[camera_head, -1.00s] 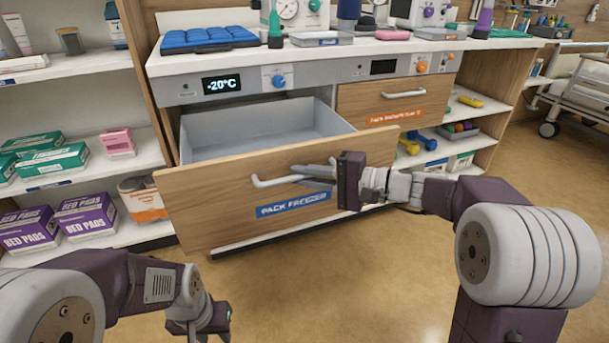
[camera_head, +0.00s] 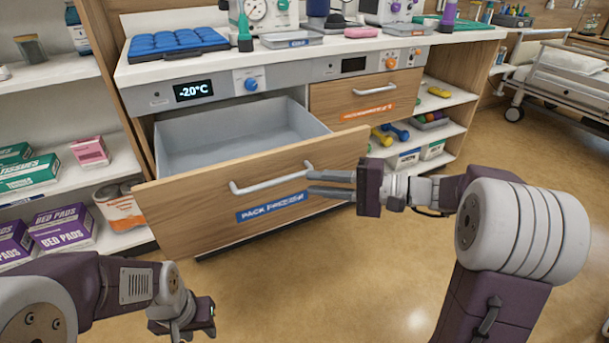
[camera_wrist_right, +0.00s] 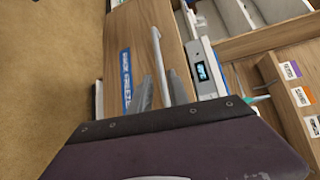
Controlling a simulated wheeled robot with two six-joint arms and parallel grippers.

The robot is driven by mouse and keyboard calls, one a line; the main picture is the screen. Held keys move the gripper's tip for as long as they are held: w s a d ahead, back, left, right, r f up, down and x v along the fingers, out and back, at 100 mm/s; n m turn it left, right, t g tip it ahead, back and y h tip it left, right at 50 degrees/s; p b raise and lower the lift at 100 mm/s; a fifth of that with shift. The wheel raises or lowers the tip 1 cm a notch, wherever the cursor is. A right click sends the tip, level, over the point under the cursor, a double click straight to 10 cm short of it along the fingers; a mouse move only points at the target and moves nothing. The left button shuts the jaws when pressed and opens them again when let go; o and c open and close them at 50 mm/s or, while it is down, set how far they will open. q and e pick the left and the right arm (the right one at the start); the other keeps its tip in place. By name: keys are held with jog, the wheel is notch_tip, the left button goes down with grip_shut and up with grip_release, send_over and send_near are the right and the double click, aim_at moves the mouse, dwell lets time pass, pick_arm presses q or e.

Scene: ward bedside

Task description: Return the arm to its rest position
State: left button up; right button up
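My right gripper (camera_head: 310,182) is open and empty, its two fingers apart and pointing left just in front of the drawer front. Its fingertips are close to the right end of the drawer handle (camera_head: 265,181); I cannot tell if they touch it. In the right wrist view the two fingers (camera_wrist_right: 161,76) stand apart, with the handle (camera_wrist_right: 156,45) seen between them. The drawer (camera_head: 190,205), labelled as pack freezer, stands pulled open and its visible inside is empty. My left gripper (camera_head: 187,325) hangs low at the bottom edge; its fingers are mostly hidden.
The counter (camera_head: 290,54) above carries a blue pack tray (camera_head: 175,43) and devices. A second, closed drawer (camera_head: 365,95) is at the right. Shelves with boxes (camera_head: 65,228) stand at the left, and a bed (camera_head: 560,75) at the far right. The floor (camera_head: 310,290) in front is clear.

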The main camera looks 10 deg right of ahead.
dwell(0.3)
jog(key=s+a+r+n+g+p, duration=0.25)
jog(key=s+a+g+p, duration=0.2)
jog(key=a, duration=0.35)
jog(key=s+a+f+n+g+h, duration=0.2)
jog(key=s+f, duration=0.3)
jog(key=s, duration=0.1)
jog(key=s+d+f+n+g+h+p, duration=0.1)
jog(key=s+d+f+h, duration=0.3)
jog(key=s+f, duration=0.15)
jog(key=s+d+f+n+g+h+p, duration=0.1)
jog(key=s+d+f+g+h, duration=0.1)
jog(key=s+d+f+h, duration=0.4)
jog(key=w+d+f+t+h, duration=0.2)
jog(key=w+d+f, duration=0.1)
jog(key=d+f, duration=0.25)
notch_tip(320, 180, up, 39)
jog(key=w+d+t+p, duration=0.1)
jog(key=w+p, duration=0.2)
jog(key=p, duration=3.4)
jog(key=shift+h, duration=0.3)
